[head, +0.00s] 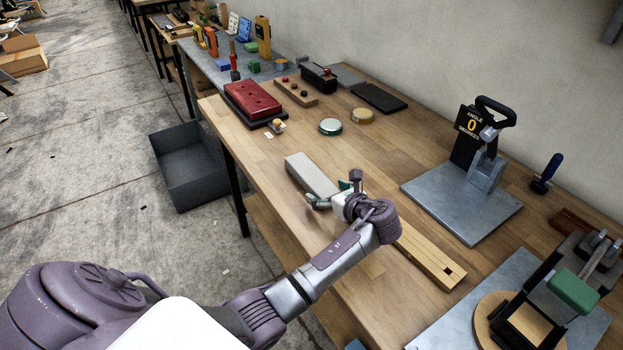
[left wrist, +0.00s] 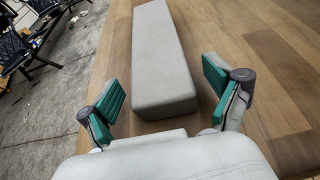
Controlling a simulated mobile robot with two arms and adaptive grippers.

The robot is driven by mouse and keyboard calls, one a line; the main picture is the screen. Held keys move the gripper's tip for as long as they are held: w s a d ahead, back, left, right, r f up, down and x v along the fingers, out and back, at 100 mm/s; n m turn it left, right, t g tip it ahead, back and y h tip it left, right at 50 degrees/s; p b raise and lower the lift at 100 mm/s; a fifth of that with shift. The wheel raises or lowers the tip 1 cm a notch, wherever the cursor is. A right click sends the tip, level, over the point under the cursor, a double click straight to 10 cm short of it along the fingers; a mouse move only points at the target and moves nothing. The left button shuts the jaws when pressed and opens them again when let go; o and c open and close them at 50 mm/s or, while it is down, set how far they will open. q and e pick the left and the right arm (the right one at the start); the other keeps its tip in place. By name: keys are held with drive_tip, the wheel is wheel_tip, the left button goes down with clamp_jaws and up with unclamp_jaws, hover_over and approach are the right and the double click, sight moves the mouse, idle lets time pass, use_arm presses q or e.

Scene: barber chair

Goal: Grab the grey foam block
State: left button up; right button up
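The grey foam block (head: 308,172) is a long, light grey bar lying flat on the wooden table (head: 247,151), near its front edge. In the left wrist view the block (left wrist: 160,55) runs away from the camera, its near end close to my gripper. My left gripper (head: 335,193) is at the block's near end in the head view. In the left wrist view the left gripper (left wrist: 162,95) is open, its green-padded fingers spread on either side of the block's near end, with gaps showing. It holds nothing. My right gripper is not in view.
A wooden bar with slots (head: 428,254) lies just right of my left gripper. A metal plate with an angle device (head: 465,195) stands to the right. Red case (head: 252,99), round tins (head: 331,126) and a black tray (head: 379,97) are farther back. A grey bin (head: 190,168) is on the floor.

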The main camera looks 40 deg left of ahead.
use_arm(q)
drive_tip(key=c, duration=1.1)
